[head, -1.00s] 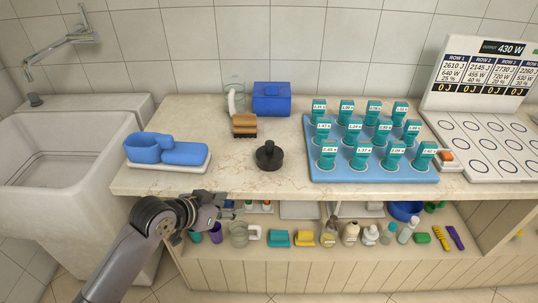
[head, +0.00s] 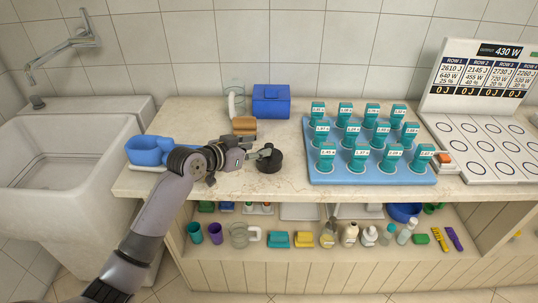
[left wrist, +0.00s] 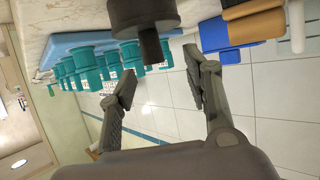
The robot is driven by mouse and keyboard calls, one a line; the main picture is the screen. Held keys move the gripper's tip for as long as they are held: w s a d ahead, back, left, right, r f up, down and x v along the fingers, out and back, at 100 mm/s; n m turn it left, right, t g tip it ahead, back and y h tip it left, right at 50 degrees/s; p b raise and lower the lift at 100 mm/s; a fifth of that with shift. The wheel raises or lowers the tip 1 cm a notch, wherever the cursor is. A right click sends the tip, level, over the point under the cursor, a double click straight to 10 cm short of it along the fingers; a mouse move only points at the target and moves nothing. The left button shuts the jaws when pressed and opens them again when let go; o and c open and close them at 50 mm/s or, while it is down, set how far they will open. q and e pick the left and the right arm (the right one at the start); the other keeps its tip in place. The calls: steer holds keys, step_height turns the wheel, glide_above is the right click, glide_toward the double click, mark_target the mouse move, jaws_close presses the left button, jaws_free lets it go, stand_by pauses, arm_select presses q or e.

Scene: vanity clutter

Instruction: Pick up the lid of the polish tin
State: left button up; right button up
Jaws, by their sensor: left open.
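The polish tin is a squat, dark round tin (head: 268,161) near the front middle of the counter; its lid has an upright knob. The lid's dark knob (left wrist: 151,46) shows at the top of the left wrist view, where the picture is turned over. My left gripper (head: 257,152) is open and just left of the tin, its fingers reaching toward the knob. In the left wrist view the open fingers (left wrist: 158,72) are spread, with the knob near the gap between their tips. I cannot tell whether they touch it. My right gripper is not in view.
A brown sponge stack (head: 244,126), a clear mug (head: 234,100) and a blue box (head: 271,101) stand behind. A blue tray (head: 312,175) with several teal-capped items lies to the right. Blue containers (head: 148,149) stand left, partly behind my arm. A shelf of small items is below.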

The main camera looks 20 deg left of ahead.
mark_target(269, 145)
arm_select(q)
steer(key=x, duration=0.2)
steer(key=p+x, duration=0.1)
steer(key=x, duration=0.2)
steer(key=shift+w+d+f, duration=0.1)
steer(key=shift+d+f, duration=0.15)
steer(key=shift+d, duration=0.2)
steer(key=shift+c, duration=0.5)
steer(key=c, duration=1)
